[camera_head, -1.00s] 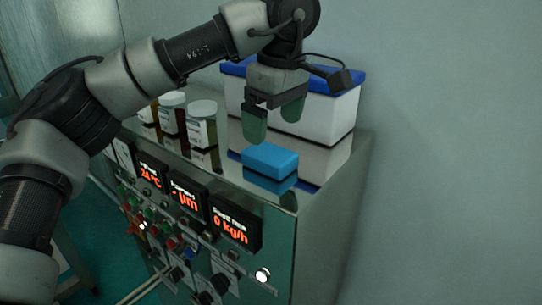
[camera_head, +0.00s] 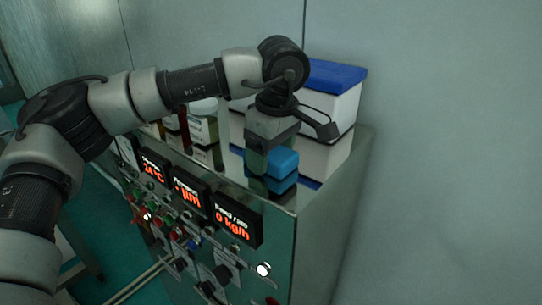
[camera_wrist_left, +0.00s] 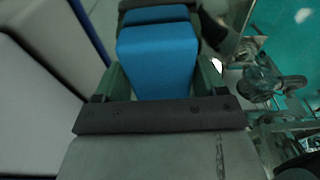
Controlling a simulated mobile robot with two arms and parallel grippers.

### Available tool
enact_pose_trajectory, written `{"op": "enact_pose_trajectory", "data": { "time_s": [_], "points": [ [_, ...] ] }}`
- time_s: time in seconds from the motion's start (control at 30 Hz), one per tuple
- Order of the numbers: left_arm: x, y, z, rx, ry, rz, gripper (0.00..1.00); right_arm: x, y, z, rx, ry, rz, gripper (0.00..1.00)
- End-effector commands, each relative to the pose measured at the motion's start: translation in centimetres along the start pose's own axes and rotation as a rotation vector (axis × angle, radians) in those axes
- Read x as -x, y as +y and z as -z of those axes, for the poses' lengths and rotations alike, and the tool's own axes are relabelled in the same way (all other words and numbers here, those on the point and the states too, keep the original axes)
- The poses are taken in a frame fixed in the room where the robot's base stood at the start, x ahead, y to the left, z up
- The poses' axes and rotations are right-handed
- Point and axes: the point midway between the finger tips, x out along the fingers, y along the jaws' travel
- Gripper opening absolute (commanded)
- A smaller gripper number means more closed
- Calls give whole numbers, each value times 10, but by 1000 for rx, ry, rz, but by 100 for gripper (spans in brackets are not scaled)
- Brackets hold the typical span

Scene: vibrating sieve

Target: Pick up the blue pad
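The blue pad (camera_head: 284,162) lies on the shiny metal top of the machine cabinet, near its front right corner. Its left part is hidden behind a finger in the head view. My left gripper (camera_head: 266,163) is lowered over it, pointing down. In the left wrist view the pad (camera_wrist_left: 157,62) lies between the two fingers of the left gripper (camera_wrist_left: 162,78), one close along each side. The fingers look open around it, with no clear sign of a firm grip. My right gripper is not in view.
A white box with a blue lid (camera_head: 334,76) stands right behind the pad. Lidded jars (camera_head: 203,124) stand to the left. Lit displays (camera_head: 236,220) and knobs cover the cabinet front. The cabinet top ends close to the pad at the front and right.

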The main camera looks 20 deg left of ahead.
Motion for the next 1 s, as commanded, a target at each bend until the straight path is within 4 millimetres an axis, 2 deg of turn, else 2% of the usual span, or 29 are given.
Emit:
{"op": "enact_pose_trajectory", "data": {
  "time_s": [0.03,0.2,0.57,0.67,0.8,1.0],
  "points": [
    [0,0,0,0,0,0,63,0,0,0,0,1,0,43],
    [1,0,0,0,0,-1,40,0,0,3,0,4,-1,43],
    [6,1,1,1,-1,-3,40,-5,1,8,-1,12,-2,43],
    [16,1,2,1,0,-5,40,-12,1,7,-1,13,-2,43],
    [41,0,3,0,-1,-6,40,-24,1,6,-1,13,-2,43],
    [72,-7,-42,-7,2,-4,40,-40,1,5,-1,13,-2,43]
  ]
}}
